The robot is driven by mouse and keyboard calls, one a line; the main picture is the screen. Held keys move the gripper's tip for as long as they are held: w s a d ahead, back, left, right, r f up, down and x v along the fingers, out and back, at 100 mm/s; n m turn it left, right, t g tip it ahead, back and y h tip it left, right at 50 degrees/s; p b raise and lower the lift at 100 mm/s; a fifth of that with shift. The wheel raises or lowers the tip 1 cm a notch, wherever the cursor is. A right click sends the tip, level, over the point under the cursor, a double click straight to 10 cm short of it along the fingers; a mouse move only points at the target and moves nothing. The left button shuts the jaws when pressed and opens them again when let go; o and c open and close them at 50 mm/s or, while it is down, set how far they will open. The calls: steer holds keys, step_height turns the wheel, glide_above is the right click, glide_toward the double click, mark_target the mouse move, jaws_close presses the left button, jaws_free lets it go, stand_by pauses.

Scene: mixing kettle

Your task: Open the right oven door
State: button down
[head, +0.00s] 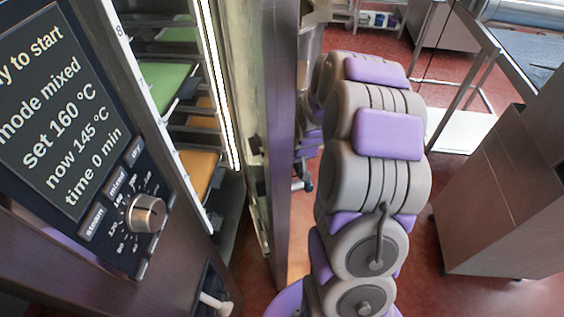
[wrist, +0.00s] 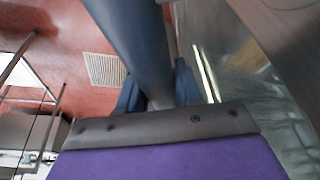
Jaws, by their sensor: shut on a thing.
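The oven door (head: 283,150) stands ajar in the head view, seen nearly edge-on. Its glass pane (wrist: 245,65) fills the right of the wrist view. A long blue-grey door handle (wrist: 130,40) runs down into my gripper (wrist: 158,95), with a finger on each side of it. My gripper is shut on the handle. In the head view my arm covers the middle, and the grip on the handle is not clearly visible. Left of the door, the lit oven interior shows green (head: 165,82) and orange (head: 198,172) trays on racks.
The oven control panel (head: 60,110) with a round knob (head: 146,213) is close on the left. A steel cabinet (head: 505,190) and a metal-framed table (head: 485,60) stand on the right. Red floor (head: 465,295) is bare between my arm and the cabinet.

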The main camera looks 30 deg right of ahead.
steer(key=shift+d, duration=0.45)
steer(key=c, duration=0.8)
jaws_free()
steer(key=shift+d, duration=0.1)
steer(key=shift+c, duration=0.2)
steer(key=shift+r, duration=0.1)
steer(key=d+p+v, duration=0.1)
steer(key=v, duration=1.6)
steer(key=shift+a, duration=0.45)
steer(key=shift+c, duration=0.2)
